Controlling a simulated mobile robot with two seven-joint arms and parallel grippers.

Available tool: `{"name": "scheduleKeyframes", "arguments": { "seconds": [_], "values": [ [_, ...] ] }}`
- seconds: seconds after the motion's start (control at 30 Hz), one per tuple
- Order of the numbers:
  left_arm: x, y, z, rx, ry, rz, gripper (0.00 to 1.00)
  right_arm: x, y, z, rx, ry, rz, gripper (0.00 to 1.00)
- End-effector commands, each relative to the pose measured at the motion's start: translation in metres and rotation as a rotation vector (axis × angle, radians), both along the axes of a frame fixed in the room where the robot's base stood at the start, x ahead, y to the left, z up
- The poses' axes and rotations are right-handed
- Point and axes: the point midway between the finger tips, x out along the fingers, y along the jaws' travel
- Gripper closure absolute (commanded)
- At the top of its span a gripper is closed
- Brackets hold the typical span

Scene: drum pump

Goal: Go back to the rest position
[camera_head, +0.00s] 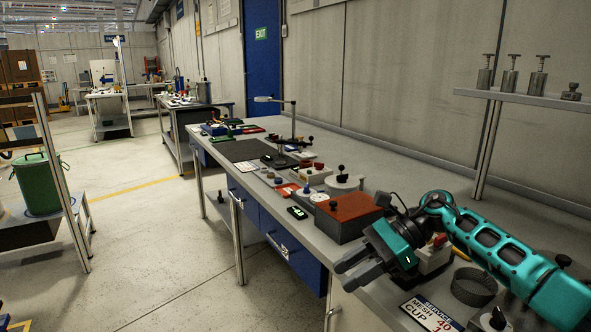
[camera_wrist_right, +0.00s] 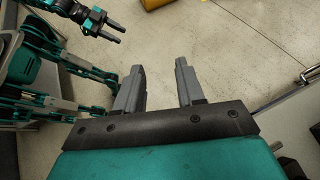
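My right gripper (camera_head: 346,276) hangs over the front edge of the workbench (camera_head: 262,212) in the head view, fingers pointing left and outward. In the right wrist view, the right gripper (camera_wrist_right: 160,80) has its two grey fingers spread, with only bare floor between them. My left gripper (camera_wrist_right: 116,30) shows at the upper left of the right wrist view, its two fingers apart and nothing visible between them. The left gripper is outside the head view. The green drum (camera_head: 39,186) stands at the left of the head view, away from the right gripper.
A red-topped box (camera_head: 349,208), a printed mesh cup card (camera_head: 431,314) and a dark round cup (camera_head: 473,286) lie near my right arm on the bench. A shelf (camera_head: 530,98) carries metal weights. The floor (camera_head: 165,240) left of the bench is clear.

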Motion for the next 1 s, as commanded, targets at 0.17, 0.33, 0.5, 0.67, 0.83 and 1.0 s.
{"name": "scheduleKeyframes", "arguments": {
  "seconds": [0.17,0.33,0.5,0.67,0.83,1.0],
  "values": [
    [0.002,0.000,0.003,-0.001,-0.005,0.000,0.57,-0.028,0.069,-0.022,0.336,0.310,-0.229,0.62],
    [0.002,-0.001,0.004,-0.002,-0.005,-0.001,0.57,-0.043,0.095,-0.028,0.631,0.692,-0.477,0.62],
    [0.001,-0.002,0.005,-0.004,-0.003,-0.001,0.57,-0.050,0.087,-0.043,0.908,1.141,-0.735,0.62],
    [-0.001,-0.002,0.005,-0.004,0.002,-0.001,0.57,-0.061,0.055,-0.077,1.151,1.596,-0.976,0.62],
    [-0.003,-0.002,0.005,-0.004,0.006,0.000,0.57,-0.093,0.008,-0.133,1.406,2.091,-1.226,0.62],
    [-0.003,-0.002,0.006,-0.004,0.008,-0.001,0.57,-0.152,-0.037,-0.194,-1.435,-2.195,1.252,0.62]
  ]
}}
